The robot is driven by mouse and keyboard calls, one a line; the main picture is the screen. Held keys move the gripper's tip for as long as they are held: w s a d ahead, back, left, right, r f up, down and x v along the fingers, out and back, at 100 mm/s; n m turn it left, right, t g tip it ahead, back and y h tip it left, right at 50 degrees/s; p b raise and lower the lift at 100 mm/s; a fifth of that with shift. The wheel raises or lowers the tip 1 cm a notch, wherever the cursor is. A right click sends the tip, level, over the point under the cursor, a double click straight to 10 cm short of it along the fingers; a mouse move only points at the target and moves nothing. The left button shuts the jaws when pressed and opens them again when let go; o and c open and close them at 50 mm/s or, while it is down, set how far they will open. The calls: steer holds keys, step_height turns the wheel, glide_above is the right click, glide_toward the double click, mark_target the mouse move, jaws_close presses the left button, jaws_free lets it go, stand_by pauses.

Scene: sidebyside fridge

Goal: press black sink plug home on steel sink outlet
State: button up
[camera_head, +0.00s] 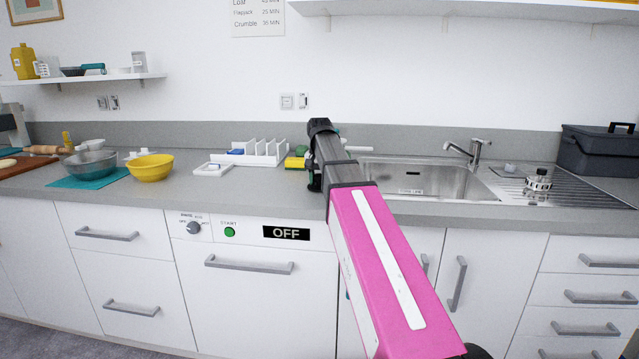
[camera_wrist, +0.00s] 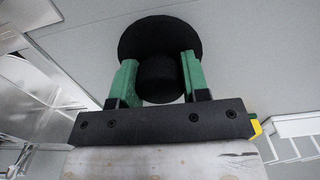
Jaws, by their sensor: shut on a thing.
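The black sink plug (camera_wrist: 160,35) is in my gripper (camera_wrist: 159,72) in the wrist view. The green fingers close on its narrow round stem from both sides, and its wide disc shows beyond the fingertips. In the head view my gripper (camera_head: 315,180) is over the worktop just left of the sink, mostly behind my arm; the plug cannot be made out there. The steel sink (camera_head: 425,180) lies to the right of my gripper, and part of it shows at the left of the wrist view (camera_wrist: 35,85). I cannot make out the outlet in either view.
A tap (camera_head: 472,150) stands at the sink's back edge. A steel item (camera_head: 538,182) and a small grey item (camera_head: 510,169) are on the drainer, with a dark toolbox (camera_head: 600,152) behind. A white rack (camera_head: 262,152) and yellow bowl (camera_head: 151,167) stand left.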

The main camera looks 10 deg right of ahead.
mark_target(320, 175)
steer(key=shift+r, duration=0.1)
steer(key=shift+r, duration=0.55)
step_height(320, 175, up, 2)
steer(key=shift+r, duration=0.25)
steer(key=s+a+r, duration=0.6)
steer(key=s+r, duration=0.1)
steer(key=s, duration=0.3)
steer(key=shift+a, duration=0.15)
steer(key=shift+r, duration=0.1)
